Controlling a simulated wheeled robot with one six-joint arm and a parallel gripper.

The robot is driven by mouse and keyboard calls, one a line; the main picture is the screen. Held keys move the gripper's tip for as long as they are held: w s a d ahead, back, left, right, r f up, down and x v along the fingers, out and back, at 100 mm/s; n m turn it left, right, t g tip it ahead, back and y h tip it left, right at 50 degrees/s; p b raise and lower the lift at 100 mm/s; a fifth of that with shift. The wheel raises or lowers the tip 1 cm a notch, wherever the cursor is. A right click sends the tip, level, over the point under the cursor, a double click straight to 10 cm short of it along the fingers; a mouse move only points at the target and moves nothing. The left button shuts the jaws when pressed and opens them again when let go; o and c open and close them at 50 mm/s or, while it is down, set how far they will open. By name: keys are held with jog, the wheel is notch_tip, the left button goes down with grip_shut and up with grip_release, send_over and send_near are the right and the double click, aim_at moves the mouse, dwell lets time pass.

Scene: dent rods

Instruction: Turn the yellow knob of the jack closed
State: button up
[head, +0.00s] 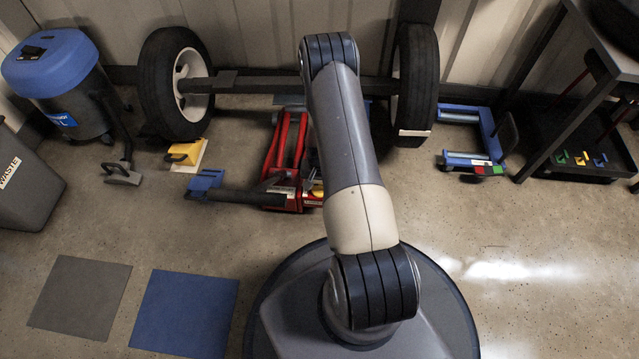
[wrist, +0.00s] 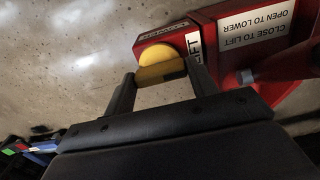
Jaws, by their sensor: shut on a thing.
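The red jack (head: 285,150) stands on the floor under the axle between the two wheels, partly hidden behind my arm in the head view. Its red body (wrist: 285,88) also fills the upper right of the wrist view, with white labels reading "CLOSE TO LIFT" and "OPEN TO LOWER". The yellow knob (wrist: 158,56) is a rounded yellow piece on the side of the jack. My gripper (wrist: 160,80) is shut on the knob, with one dark finger on each side of it. The knob's far side is hidden.
Two wheels (head: 172,85) on an axle (head: 250,85) stand behind the jack. A yellow chock (head: 184,153) and a blue stand (head: 205,182) sit to its left. A blue frame (head: 470,158) lies right. A blue vacuum (head: 50,65) stands far left. The front floor holds flat mats (head: 185,310).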

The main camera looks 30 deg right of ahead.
aim_at(319, 185)
jog(key=o, duration=1)
notch_tip(319, 185, up, 11)
jog(key=p, duration=0.4)
jog(key=shift+f, duration=0.1)
notch_tip(319, 185, down, 11)
jog(key=b, duration=0.4)
jog(key=shift+n, duration=0.3)
